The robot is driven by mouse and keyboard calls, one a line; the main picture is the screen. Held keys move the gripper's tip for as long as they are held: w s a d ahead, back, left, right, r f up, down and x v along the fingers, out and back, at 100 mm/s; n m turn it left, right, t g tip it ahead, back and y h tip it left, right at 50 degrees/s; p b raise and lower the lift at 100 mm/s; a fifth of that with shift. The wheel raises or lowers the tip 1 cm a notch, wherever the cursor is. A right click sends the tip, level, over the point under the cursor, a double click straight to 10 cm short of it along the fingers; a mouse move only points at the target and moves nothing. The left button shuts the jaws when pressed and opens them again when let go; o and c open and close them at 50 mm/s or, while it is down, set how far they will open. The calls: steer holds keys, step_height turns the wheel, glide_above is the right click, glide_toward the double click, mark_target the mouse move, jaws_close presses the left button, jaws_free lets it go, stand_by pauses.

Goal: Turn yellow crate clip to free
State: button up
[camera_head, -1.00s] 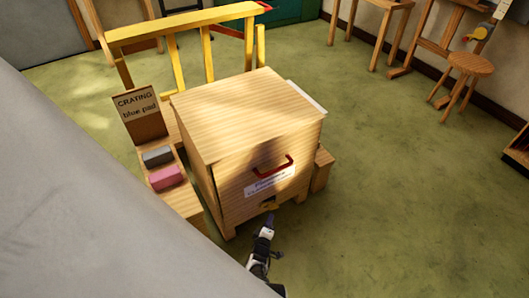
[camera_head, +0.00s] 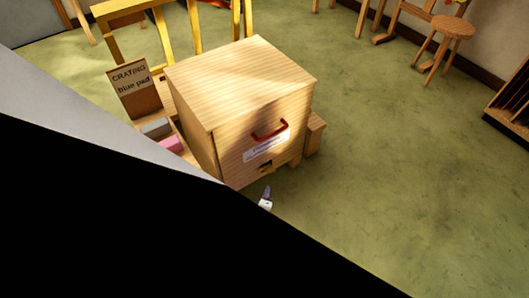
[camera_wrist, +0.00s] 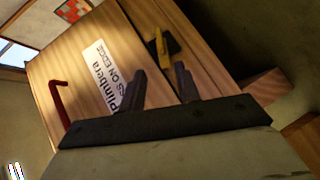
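The yellow clip (camera_wrist: 169,42) sits on a dark base on the crate front in the wrist view. It is small and partly dark low on the front in the head view (camera_head: 265,167). My gripper (camera_wrist: 160,82) is open, with its two dark fingers apart and nothing seen between them. The clip lies beyond the fingertips, apart from them. In the head view only a fingertip of my gripper (camera_head: 265,198) shows, below the clip.
The red handle (camera_head: 270,129) and the white label (camera_head: 266,147) are above the clip. A stool (camera_head: 450,35) is at the upper right. Green floor to the right is open.

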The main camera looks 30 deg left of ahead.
steer(key=shift+o, duration=2.1)
steer(key=shift+w+a+r, duration=0.15)
steer(key=shift+w, duration=0.15)
steer(key=o, duration=0.4)
steer(key=w+a+r+m+y+b, duration=0.1)
steer(key=w+r, duration=0.1)
steer(key=w+a+r+y, duration=0.1)
steer(key=w+r, duration=0.1)
steer(key=w+a+r+m+y+b, duration=0.1)
steer(key=w+r, duration=0.1)
steer(key=shift+w+a+m+t+y+b, duration=0.15)
steer(key=shift+w+m+t+y+b, duration=0.15)
steer(key=shift+w+y, duration=0.1)
steer(key=w+r+m+g+y+b, duration=0.2)
steer(key=w+r+g+y+b, duration=0.1)
steer(key=w+r+y, duration=0.2)
steer(key=s+d+f+m+g+h+b, duration=0.2)
steer(key=d+f+m+g+b, duration=0.2)
steer(key=d+f+g, duration=0.55)
steer(key=shift+m+t, duration=0.3)
steer(key=shift+t, duration=0.45)
steer(key=b+x, duration=0.3)
steer(key=x, duration=0.1)
steer(key=b+x, duration=0.3)
steer(key=x, duration=0.1)
steer(key=b+x, duration=0.3)
steer(key=shift+w+a+f, duration=0.15)
steer(key=shift+w+f, duration=0.1)
steer(key=shift+f, duration=0.3)
